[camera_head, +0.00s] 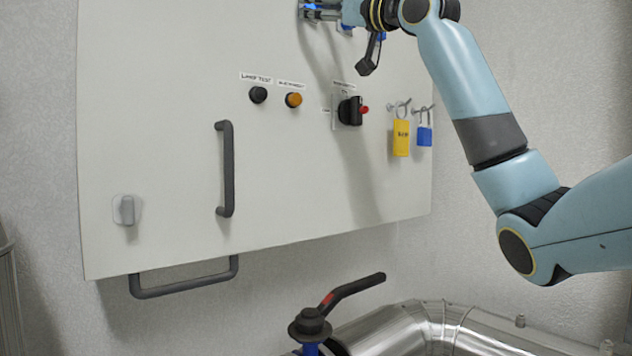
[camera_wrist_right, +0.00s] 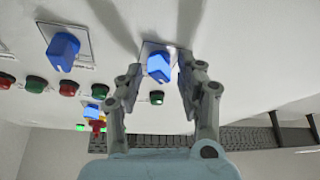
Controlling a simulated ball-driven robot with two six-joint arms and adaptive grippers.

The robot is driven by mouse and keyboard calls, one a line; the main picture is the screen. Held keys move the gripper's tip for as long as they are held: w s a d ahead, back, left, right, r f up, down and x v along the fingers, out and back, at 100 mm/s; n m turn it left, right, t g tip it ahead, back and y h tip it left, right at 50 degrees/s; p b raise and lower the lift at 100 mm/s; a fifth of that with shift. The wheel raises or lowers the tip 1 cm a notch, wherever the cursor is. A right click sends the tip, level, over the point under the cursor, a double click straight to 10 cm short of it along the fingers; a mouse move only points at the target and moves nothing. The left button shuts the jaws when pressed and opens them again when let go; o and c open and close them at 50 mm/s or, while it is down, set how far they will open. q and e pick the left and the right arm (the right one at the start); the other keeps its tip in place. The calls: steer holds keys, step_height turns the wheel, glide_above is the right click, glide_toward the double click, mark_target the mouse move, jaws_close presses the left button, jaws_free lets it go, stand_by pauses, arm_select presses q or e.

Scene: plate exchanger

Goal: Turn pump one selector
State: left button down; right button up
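A blue selector knob (camera_wrist_right: 158,66) on a square plate on the white panel sits between the fingers of my right gripper (camera_wrist_right: 158,70) in the right wrist view. The fingers are apart, one on each side of the knob, with a gap visible; I cannot tell if either touches it. A second blue selector knob (camera_wrist_right: 63,51) is to the left. No label shows which is pump one. In the head view my right gripper (camera_head: 321,11) is at the top edge by the panel, partly cut off. My left gripper is not in view.
Green (camera_wrist_right: 156,97) and red (camera_wrist_right: 68,88) buttons lie near the selectors.

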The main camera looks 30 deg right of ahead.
steer(key=m+h+b, duration=0.1)
steer(key=m, duration=0.1)
steer(key=m+h+b, duration=0.1)
steer(key=m, duration=0.1)
steer(key=m+h+b, duration=0.1)
steer(key=shift+s+a+f+m+t, duration=0.1)
steer(key=shift+f+m+t, duration=0.15)
steer(key=shift+m+t, duration=0.15)
steer(key=b+v, duration=0.5)
steer(key=v, duration=0.5)
steer(key=w+a+f+g, duration=0.1)
steer(key=f+g, duration=0.1)
steer(key=f, duration=0.9)
steer(key=w+a+f+g+h, duration=0.1)
steer(key=w+a+f+g, duration=0.1)
steer(key=f, duration=0.9)
steer(key=w+a+f+g, duration=0.1)
steer(key=w+f+g, duration=0.1)
steer(key=f, duration=0.9)
steer(key=shift+a+g, duration=0.15)
steer(key=shift+g, duration=0.45)
steer(key=shift+w, duration=0.15)
